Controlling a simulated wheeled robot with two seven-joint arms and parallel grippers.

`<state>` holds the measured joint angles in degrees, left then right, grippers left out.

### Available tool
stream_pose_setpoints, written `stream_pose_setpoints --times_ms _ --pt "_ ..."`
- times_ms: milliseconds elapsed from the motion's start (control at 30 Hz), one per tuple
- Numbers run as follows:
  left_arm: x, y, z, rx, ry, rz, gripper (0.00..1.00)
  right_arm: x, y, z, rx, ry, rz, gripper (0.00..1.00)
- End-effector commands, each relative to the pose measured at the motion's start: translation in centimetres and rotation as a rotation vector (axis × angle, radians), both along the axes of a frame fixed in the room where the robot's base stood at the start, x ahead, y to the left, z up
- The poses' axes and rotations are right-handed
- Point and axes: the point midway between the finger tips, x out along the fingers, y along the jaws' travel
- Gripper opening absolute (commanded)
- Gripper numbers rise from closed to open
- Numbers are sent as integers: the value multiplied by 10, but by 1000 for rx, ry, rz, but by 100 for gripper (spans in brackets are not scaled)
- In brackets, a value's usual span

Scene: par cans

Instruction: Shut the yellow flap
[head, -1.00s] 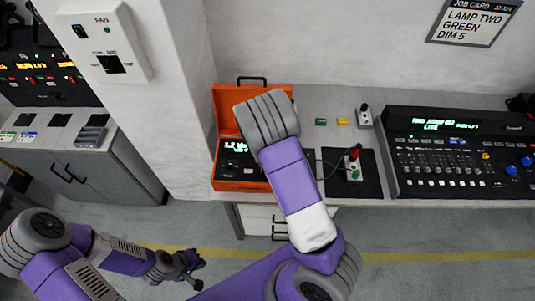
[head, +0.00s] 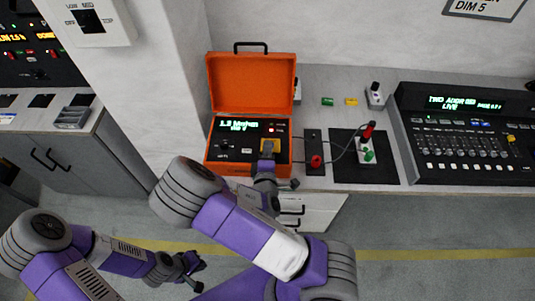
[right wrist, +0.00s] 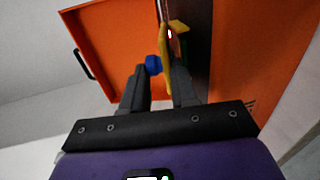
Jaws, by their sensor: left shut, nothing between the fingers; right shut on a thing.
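The orange case (head: 250,85) stands on the counter with its lid up and a lit green display on its panel. The yellow flap (head: 268,145) is at the right of the panel; in the right wrist view the flap (right wrist: 167,55) shows nearly edge-on, beside a round blue part (right wrist: 153,66). My right gripper (head: 267,153) is at the flap, and its fingers (right wrist: 158,78) are shut on the flap with the blue part between them. The finger contact is partly hidden. My left gripper (head: 196,278) is shut and empty, low over the floor.
Right of the case are a red knob (head: 316,161) on a dark strip, a black mat (head: 375,172) with a cabled switch box (head: 366,150), and a lighting desk (head: 465,135). A wall pillar (head: 150,90) stands close on the left.

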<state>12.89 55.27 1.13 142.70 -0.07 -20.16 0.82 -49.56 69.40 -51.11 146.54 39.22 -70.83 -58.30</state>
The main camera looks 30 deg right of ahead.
Motion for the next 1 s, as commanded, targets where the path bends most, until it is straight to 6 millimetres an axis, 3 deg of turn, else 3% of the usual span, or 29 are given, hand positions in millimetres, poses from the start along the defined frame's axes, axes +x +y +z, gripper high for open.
stream_pose_setpoints --times_ms 33,300,900,933,1000 --pt "0 0 -12 0 0 0 0 0 0 -6 -23 -33 -1 0" --pt "0 0 -32 0 0 0 0 -2 1 -10 -81 -136 -1 0" --pt "0 0 -36 0 0 0 0 -2 0 -8 -101 -172 -3 0" --pt "0 0 -36 0 0 0 0 -2 1 -8 -101 -172 -3 30" --pt "0 0 -36 0 0 0 0 -2 0 -9 -100 -171 -3 41"
